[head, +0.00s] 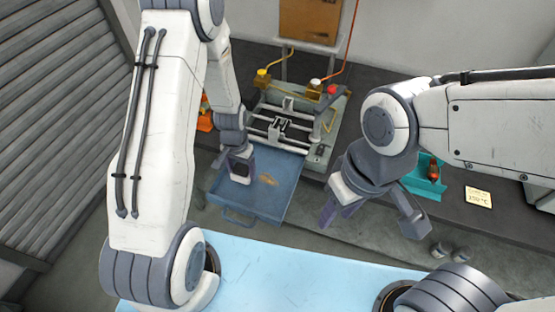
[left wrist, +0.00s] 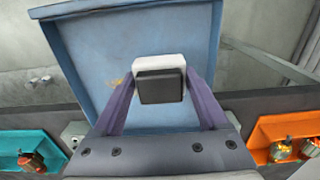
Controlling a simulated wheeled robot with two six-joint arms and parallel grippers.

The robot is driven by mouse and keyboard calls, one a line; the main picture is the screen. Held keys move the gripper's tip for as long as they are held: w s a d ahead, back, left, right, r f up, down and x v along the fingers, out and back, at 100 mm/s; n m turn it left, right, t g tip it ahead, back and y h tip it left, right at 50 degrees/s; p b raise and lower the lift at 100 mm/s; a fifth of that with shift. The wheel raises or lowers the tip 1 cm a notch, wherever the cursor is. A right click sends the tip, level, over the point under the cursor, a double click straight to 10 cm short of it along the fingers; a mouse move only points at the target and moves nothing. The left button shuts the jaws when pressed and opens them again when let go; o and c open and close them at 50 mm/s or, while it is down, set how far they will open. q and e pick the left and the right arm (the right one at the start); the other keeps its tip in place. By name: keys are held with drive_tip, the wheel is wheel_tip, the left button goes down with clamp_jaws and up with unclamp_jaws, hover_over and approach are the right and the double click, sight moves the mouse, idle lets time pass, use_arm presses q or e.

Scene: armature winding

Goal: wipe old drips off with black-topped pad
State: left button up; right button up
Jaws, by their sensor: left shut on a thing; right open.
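The black-topped pad (left wrist: 160,86) has a dark block on a white body. My left gripper (head: 241,172) is shut on it, with one finger on each side in the left wrist view. The pad's white part (head: 240,179) shows low between the fingers in the head view. It is over the blue tray (head: 235,193); I cannot tell whether it touches the tray floor. Brownish old drips (head: 267,180) mark the tray floor to the right of the pad. Faint marks also show in the left wrist view (left wrist: 116,82). My right gripper (head: 370,217) is open and empty, right of the tray.
The winding machine (head: 290,125) with yellow and red caps stands behind the tray. A teal bin (head: 428,187) holding a red-brown item and a yellow note (head: 478,197) lie on the dark bench at right. An orange bin (head: 205,122) is partly hidden behind my left arm.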

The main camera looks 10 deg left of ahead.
sight(241, 169)
use_arm(q)
drive_tip(key=shift+r+p, duration=1.1)
drive_tip(key=shift+r, duration=0.65)
